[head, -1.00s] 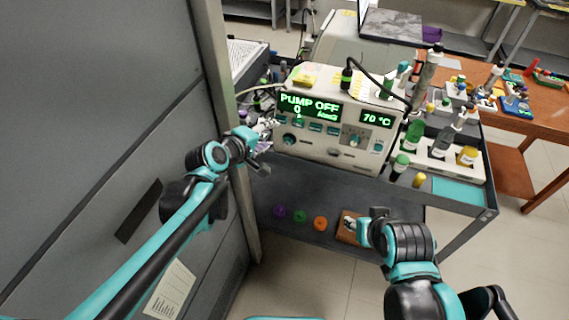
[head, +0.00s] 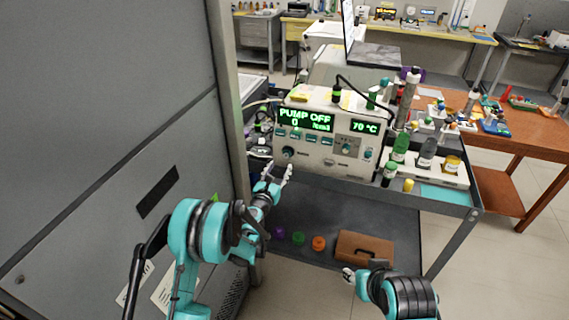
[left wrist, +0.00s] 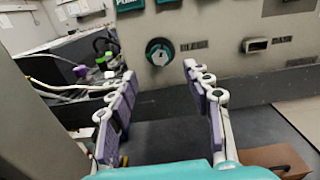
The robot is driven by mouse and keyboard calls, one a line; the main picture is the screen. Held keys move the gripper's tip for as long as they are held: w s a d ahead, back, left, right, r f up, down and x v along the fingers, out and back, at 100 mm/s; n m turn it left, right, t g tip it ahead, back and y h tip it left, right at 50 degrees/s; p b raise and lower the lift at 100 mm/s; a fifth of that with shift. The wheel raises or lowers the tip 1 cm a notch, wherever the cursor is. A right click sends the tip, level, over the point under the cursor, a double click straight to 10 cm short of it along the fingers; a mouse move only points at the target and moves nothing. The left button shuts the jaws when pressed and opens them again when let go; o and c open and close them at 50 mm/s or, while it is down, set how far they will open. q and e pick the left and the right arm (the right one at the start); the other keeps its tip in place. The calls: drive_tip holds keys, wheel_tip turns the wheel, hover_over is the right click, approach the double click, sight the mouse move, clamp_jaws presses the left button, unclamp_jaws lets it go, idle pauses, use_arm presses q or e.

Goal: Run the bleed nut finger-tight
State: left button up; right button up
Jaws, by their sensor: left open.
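The particle classifier (head: 325,160) stands on the cart, its display reading PUMP OFF. A dark round knob with a teal centre (head: 288,152) is at the lower left of its front; it also shows in the left wrist view (left wrist: 159,51). I cannot tell which part is the bleed nut. My left gripper (head: 279,171) is open and empty, below and in front of the knob. In the left wrist view, its fingers (left wrist: 159,74) are apart, with the knob beyond the gap between them. My right gripper (head: 362,270) is low by the brown case; its jaw opening is unclear.
A grey cabinet (head: 120,130) stands close on the left. Bottles such as a green one (head: 400,148) stand on the cart's right side. Purple, green and orange caps (head: 318,243) and a brown case (head: 365,247) lie on the lower shelf. Cables run left of the classifier (left wrist: 65,87).

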sight(285, 157)
use_arm(q)
drive_tip(key=b+x, duration=0.1)
drive_tip(key=x, duration=0.5)
drive_tip(key=shift+w+d+b, duration=0.1)
drive_tip(key=shift+w+b, duration=0.2)
drive_tip(key=shift+w, duration=0.05)
clamp_jaws()
